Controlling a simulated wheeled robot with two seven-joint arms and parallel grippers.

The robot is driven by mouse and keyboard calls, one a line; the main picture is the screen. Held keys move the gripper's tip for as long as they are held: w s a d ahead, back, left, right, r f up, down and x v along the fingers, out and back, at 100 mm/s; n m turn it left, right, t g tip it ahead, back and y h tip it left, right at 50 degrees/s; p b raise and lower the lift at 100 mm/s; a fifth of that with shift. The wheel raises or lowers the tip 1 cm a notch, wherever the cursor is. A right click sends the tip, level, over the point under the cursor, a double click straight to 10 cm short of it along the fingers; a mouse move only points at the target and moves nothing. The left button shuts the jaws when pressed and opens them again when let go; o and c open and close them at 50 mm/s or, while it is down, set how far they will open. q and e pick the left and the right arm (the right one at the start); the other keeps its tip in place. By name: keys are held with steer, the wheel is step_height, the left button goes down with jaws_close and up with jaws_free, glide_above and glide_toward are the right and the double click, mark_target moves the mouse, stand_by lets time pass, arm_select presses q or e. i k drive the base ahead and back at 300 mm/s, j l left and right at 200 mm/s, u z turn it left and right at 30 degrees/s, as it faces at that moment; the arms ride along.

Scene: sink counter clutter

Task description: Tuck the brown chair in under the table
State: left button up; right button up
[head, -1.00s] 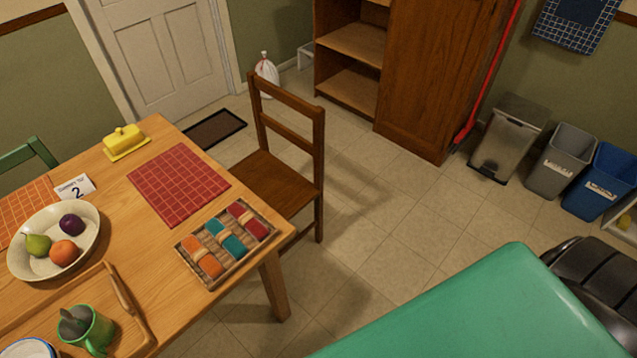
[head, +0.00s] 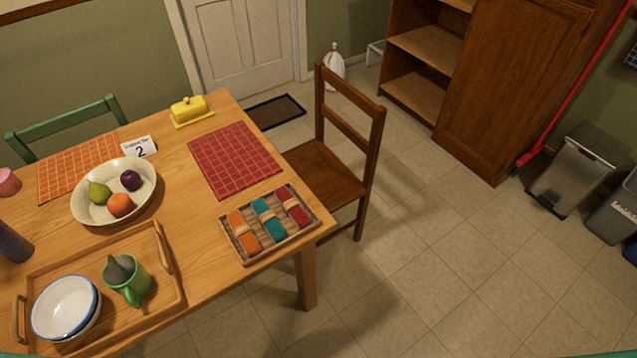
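The brown chair (head: 325,172) stands upright at the right side of the wooden table (head: 203,237) in the head view. Its backrest (head: 349,115) faces away from the table. The front of its seat is close to the table edge, and part of it is hidden by the tabletop; I cannot tell how far under it reaches. Neither of my grippers is in view.
Clear tiled floor (head: 430,270) lies right of the chair. A brown cabinet (head: 520,80) and a steel bin (head: 578,170) stand beyond. A basket of napkins (head: 236,256) sits near the table corner. A green chair (head: 66,122) is at the far left side.

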mark_target(334, 185)
steer(key=i+l+u, duration=0.25)
steer(key=l, duration=0.35)
steer(key=l+u, duration=0.3)
steer(key=l, duration=0.25)
steer(key=l+u, duration=0.25)
steer(key=l, duration=0.4)
steer(key=i+l+u, duration=0.3)
steer(key=l+u, duration=0.15)
steer(key=l, duration=0.4)
steer(key=i+l+u, duration=0.15)
steer(key=l+u, duration=0.3)
steer(key=l, duration=0.45)
steer(key=l+u, duration=0.45)
steer(key=l, duration=0.45)
steer(key=i+l+u, duration=0.3)
steer(key=l, duration=0.3)
steer(key=i+l+u, duration=0.15)
steer(key=l+u, duration=0.15)
steer(key=l, duration=0.3)
steer(key=i+l+u, duration=0.1)
steer(key=l+u, duration=0.25)
steer(key=l, duration=0.3)
steer(key=l+u, duration=0.3)
steer(key=l, duration=0.35)
